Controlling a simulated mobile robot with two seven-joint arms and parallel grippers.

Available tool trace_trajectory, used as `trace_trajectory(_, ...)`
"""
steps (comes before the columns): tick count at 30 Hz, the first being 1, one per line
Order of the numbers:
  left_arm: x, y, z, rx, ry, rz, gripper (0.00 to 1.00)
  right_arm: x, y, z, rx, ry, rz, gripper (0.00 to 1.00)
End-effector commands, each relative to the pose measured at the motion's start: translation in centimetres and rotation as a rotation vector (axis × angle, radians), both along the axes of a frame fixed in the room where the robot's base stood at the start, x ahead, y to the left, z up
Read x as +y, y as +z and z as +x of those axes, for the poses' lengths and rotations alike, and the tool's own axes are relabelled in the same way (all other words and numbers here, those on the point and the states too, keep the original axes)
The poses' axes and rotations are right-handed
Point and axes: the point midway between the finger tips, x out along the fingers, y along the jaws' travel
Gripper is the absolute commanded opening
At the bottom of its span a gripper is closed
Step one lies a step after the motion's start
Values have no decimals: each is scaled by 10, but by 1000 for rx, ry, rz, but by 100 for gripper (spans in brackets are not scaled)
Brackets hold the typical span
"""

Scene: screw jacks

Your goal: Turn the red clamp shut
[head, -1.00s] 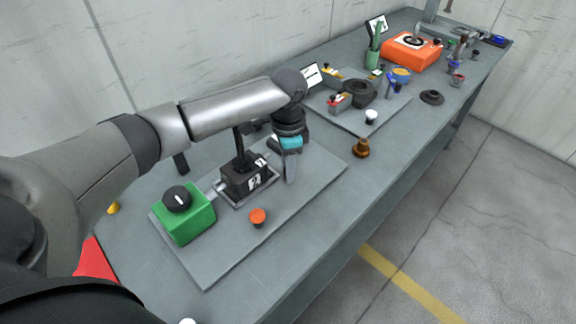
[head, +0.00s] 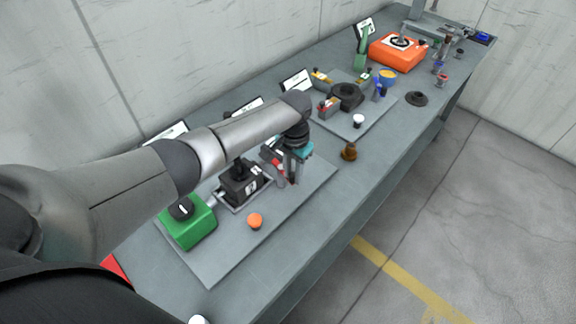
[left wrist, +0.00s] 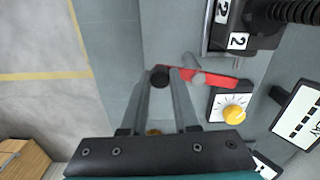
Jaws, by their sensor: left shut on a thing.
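The red clamp (left wrist: 221,81) is a flat red bar with a dark round knob at one end and a grey pivot part on it, seen in the left wrist view beside a black block. In the head view only a little red of the clamp (head: 277,166) shows by my left gripper (head: 291,180), which points down at the far end of the grey plate. In the left wrist view the fingers of my left gripper (left wrist: 163,78) are shut on the knob end of the clamp. My right gripper is not in view.
The black block (head: 238,188) stands close beside the clamp. A green box (head: 190,226) with a black knob and an orange button (head: 255,221) are on the same plate. A yellow dial (left wrist: 233,114) lies near the clamp.

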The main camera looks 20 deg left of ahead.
Motion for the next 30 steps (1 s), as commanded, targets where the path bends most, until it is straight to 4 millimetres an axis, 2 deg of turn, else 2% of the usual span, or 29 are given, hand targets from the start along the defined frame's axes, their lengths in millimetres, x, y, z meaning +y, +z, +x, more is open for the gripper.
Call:
trace_trajectory(3,-5,2,6,2,114,-2,0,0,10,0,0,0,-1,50)
trace_trajectory(11,-9,1,19,1,361,-3,0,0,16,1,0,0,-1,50)
trace_trajectory(21,-8,-1,36,-1,672,-3,0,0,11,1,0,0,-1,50)
trace_trajectory(30,-4,0,47,-3,875,-1,0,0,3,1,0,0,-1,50)
